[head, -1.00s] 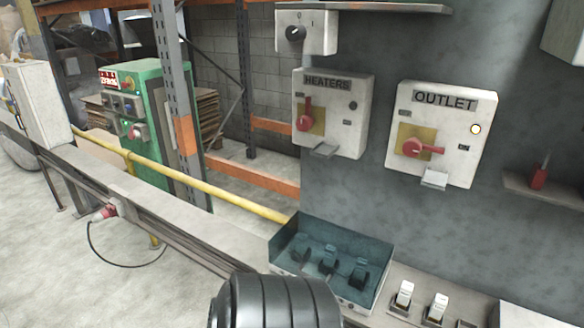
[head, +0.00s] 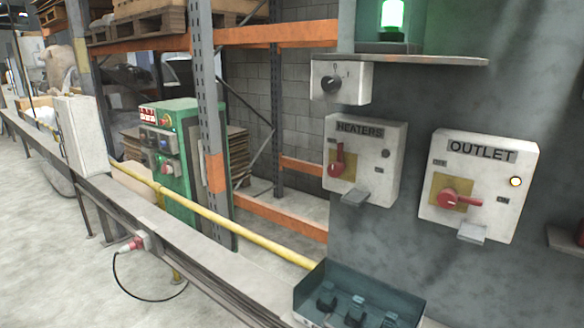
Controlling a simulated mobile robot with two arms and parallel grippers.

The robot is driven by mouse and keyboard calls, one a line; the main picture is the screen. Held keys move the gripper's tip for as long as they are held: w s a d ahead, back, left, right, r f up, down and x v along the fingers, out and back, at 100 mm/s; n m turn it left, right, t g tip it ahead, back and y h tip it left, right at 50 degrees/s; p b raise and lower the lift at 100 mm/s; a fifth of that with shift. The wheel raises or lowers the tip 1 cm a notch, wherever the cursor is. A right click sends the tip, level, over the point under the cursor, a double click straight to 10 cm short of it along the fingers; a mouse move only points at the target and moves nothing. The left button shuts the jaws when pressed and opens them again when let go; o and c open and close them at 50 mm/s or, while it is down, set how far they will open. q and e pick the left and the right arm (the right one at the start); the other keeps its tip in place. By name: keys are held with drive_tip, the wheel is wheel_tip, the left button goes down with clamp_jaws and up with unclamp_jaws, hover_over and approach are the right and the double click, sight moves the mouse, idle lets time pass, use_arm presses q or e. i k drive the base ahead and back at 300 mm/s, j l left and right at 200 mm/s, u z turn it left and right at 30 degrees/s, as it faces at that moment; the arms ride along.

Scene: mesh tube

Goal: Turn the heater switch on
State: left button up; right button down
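The heaters switch box (head: 364,160) is a white box labelled HEATERS on the grey wall, right of the middle in the head view. Its red handle (head: 338,161) stands upright on a yellow plate, and the small round lamp at its right looks dark. The outlet switch box (head: 478,184) hangs to its right. Its red handle (head: 458,197) points right toward ON, and its small lamp (head: 516,182) is lit. Neither of my grippers shows in the head view now.
A small white box with a black knob (head: 332,85) is above the heaters box. A green lamp (head: 392,18) glows on a shelf. A teal open tray (head: 355,290) sits below. A yellow rail (head: 235,226) runs along the left, beside a green control cabinet (head: 170,150).

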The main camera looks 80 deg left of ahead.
sight(335, 170)
drive_tip(key=u, duration=2.1)
